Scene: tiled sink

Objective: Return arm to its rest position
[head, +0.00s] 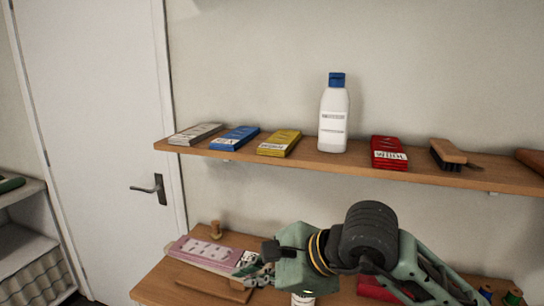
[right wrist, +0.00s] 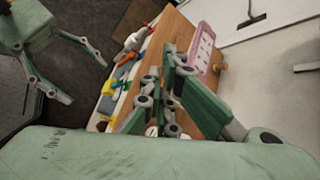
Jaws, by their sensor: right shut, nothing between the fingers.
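My right arm comes in from the lower right of the head view, over the lower wooden bench (head: 150,291). My right gripper (head: 250,270) is shut and empty at the arm's left end, in front of a pink item with pale marks (head: 205,252). In the right wrist view its green fingers (right wrist: 160,103) are together, with nothing seen between them. My left gripper (right wrist: 85,75) shows at the upper left of that view, its two fingers spread apart and empty, over dark floor. It is not in the head view.
A wall shelf (head: 345,168) holds white, blue, yellow and red packets, a white bottle (head: 333,120) with a blue cap and a brush (head: 450,153). A white door (head: 95,120) is at left. In the right wrist view, several coloured items (right wrist: 125,72) lie along the bench.

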